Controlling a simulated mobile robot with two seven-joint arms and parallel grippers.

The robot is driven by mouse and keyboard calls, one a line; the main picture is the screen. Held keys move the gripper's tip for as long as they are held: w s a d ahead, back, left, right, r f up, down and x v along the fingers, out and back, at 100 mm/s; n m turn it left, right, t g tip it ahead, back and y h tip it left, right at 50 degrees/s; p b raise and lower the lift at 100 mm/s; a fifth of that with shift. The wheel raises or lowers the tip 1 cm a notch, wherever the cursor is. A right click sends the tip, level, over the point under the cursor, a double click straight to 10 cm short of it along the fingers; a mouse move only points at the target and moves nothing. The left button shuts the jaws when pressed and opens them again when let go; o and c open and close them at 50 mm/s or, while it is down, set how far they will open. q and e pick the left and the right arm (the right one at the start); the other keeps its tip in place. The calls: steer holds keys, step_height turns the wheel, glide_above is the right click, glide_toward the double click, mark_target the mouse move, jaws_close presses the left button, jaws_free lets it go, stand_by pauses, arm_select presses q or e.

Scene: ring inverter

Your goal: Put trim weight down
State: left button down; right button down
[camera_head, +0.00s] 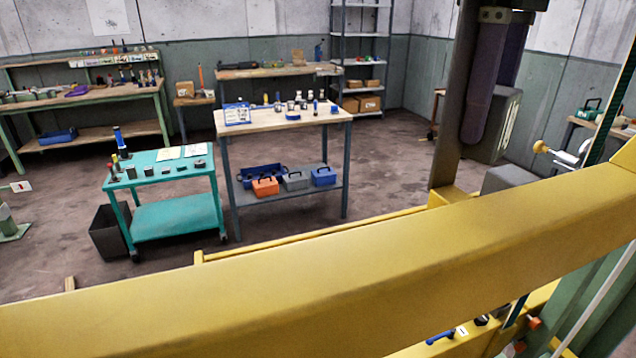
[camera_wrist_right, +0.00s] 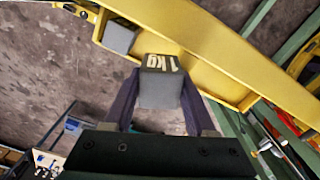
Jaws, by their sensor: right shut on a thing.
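In the right wrist view my right gripper (camera_wrist_right: 160,78) is shut on a grey block marked "1 kg" (camera_wrist_right: 161,92), the trim weight. The dark fingers hold it from both sides. It overlaps the near edge of a yellow channel-like frame (camera_wrist_right: 215,42); I cannot tell whether it touches it. A second grey block (camera_wrist_right: 119,37) sits in the yellow frame to the left. In the head view a large yellow beam (camera_head: 330,265) crosses the foreground and hides much behind it; I cannot make out the held weight there. My left gripper is not in view.
A teal cart (camera_head: 160,215) and a wooden-topped table (camera_head: 262,122) with small parts and toolboxes stand beyond the beam. A workbench (camera_head: 85,100) is at the far left. A grey upright (camera_head: 452,110) rises at right. The floor beyond is mostly clear.

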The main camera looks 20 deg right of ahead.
steer(key=shift+w+f, duration=0.15)
steer(key=shift+f, duration=0.15)
step_height(320, 180, down, 9)
steer(key=p, duration=0.3)
steer(key=shift+r, duration=0.2)
steer(key=shift+f, duration=0.35)
steer(key=shift+f, duration=0.1)
steer(key=shift+c, duration=1.1)
jaws_free()
steer(key=shift+r, duration=0.35)
step_height(320, 180, up, 7)
steer(key=shift+b, duration=1.15)
